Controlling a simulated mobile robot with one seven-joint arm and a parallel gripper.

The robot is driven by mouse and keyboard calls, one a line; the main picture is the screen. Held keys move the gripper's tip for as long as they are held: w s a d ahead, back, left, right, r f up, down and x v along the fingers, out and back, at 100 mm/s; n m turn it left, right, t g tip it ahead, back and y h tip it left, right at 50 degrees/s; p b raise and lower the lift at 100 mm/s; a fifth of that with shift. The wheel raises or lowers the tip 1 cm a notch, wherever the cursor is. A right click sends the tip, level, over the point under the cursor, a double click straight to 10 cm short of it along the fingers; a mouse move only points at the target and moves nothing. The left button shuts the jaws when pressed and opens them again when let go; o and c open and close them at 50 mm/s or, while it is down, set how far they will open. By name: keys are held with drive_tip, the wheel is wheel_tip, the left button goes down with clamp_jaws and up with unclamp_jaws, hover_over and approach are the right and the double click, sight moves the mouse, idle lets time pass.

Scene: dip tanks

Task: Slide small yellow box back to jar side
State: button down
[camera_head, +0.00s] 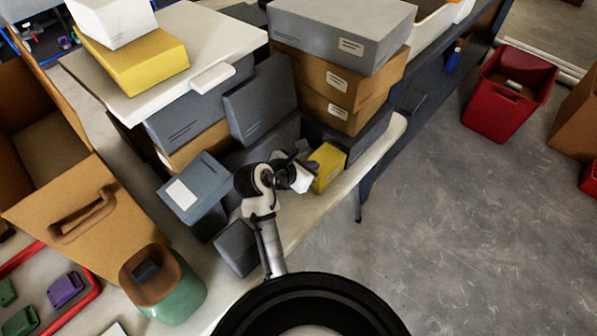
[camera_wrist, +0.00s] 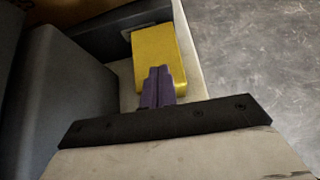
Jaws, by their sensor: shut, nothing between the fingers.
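The small yellow box (camera_head: 327,166) sits near the edge of the pale tabletop, below a stack of brown boxes. In the wrist view the yellow box (camera_wrist: 163,52) is straight ahead, its near lower part overlapped by my gripper. My gripper (camera_wrist: 158,72) has its purple fingers together with nothing between them, at the near side of the box. I cannot tell whether they touch it. A green jar (camera_head: 178,296) with a brown top stands at the lower left.
Grey boxes (camera_head: 196,186) crowd the table left of my arm. A brown stack (camera_head: 325,82) with a grey box on top (camera_head: 340,30) stands behind. A larger yellow box (camera_head: 135,65) lies on the pale lid at upper left. Open floor (camera_head: 450,220) is to the right.

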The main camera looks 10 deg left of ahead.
sight(328, 159)
drive_tip(key=w+d, duration=0.1)
drive_tip(key=w, duration=0.1)
drive_tip(key=w+d+p, duration=0.1)
drive_tip(key=w+d, duration=0.1)
drive_tip(key=shift+r, duration=0.1)
drive_tip(key=shift+s+f, duration=0.1)
drive_tip(key=shift+f, duration=0.8)
drive_tip(key=shift+f, duration=0.1)
